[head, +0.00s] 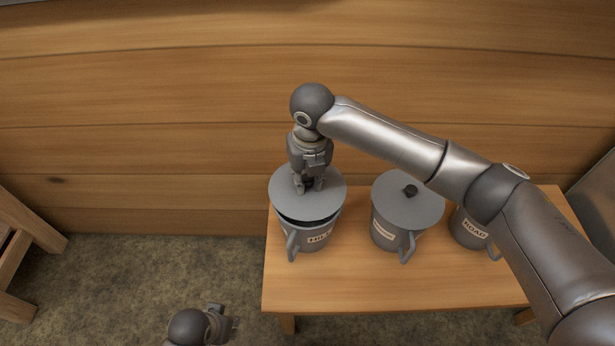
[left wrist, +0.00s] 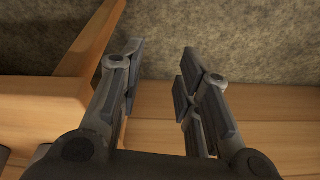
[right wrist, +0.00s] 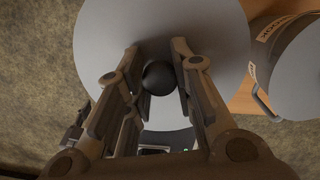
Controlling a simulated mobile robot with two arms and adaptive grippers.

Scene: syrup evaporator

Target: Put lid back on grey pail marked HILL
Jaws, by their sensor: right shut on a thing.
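The grey pail marked HILL (head: 317,239) stands at the left end of the wooden bench. Its round grey lid (head: 325,204) is over the pail's mouth, with a dark gap showing at the front between lid and rim. My right gripper (head: 309,187) is shut on the lid's dark knob (right wrist: 158,77), which shows between the fingers in the right wrist view. Whether the lid touches the rim at the back is hidden. My left gripper (head: 225,318) is low at the front left, away from the pail. In the left wrist view its fingers (left wrist: 160,70) are apart and empty.
A second grey pail (head: 385,233) with its lid on stands right of the HILL pail. A third pail marked ROAD (head: 473,234) is partly hidden behind my right arm. The bench (head: 350,285) is clear in front. A plank wall (head: 150,140) rises behind.

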